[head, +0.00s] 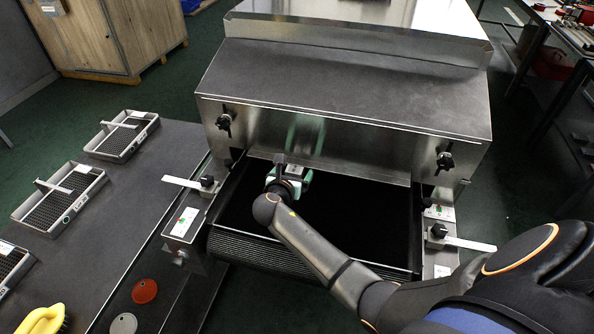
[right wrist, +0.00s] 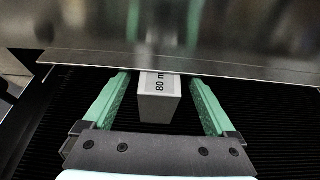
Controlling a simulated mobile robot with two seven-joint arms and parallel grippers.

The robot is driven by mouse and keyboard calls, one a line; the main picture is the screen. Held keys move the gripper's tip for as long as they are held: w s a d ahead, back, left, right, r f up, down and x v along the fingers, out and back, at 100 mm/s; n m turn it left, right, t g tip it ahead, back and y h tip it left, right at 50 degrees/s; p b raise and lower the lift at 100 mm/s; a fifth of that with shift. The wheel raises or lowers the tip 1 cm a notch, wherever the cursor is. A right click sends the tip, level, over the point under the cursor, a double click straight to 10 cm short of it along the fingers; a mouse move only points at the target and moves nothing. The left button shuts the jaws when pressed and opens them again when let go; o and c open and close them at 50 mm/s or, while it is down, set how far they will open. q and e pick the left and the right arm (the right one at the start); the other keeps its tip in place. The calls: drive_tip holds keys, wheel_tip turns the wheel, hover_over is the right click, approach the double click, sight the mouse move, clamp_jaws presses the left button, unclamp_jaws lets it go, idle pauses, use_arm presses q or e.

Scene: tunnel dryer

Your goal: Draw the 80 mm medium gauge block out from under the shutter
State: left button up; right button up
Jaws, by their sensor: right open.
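The gauge block (right wrist: 160,106) is a light grey block marked "80 m" on top, seen close in the right wrist view. Its near end sticks out under the lower edge of the metal shutter (right wrist: 230,68); its far part is hidden behind that edge. The shutter (head: 345,145) spans the dryer mouth in the head view. My right gripper (right wrist: 160,84) is open, one green finger on each side of the block with a visible gap to both. In the head view my right gripper (head: 288,177) is at the shutter's lower edge, left of centre. My left gripper is out of view.
The black ribbed belt (head: 370,215) lies below, between metal side rails with clamp knobs (head: 208,182) and (head: 438,231). A side table at left holds mesh trays (head: 62,199), a red disc (head: 144,291), a grey disc (head: 124,324) and a yellow-handled brush (head: 42,319).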

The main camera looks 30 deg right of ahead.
drive_tip(key=shift+w+d+f, duration=0.1)
drive_tip(key=shift+w+d, duration=0.05)
clamp_jaws()
idle(0.9)
drive_tip(key=shift+a, duration=0.25)
drive_tip(key=shift+s+a+p, duration=0.35)
drive_tip(key=shift+s+p, duration=0.05)
drive_tip(key=shift+s, duration=0.1)
drive_tip(key=shift+s+a, duration=0.15)
drive_tip(key=shift+s+a+p, duration=1.05)
drive_tip(key=shift+s+a, duration=0.1)
drive_tip(key=shift+a, duration=0.2)
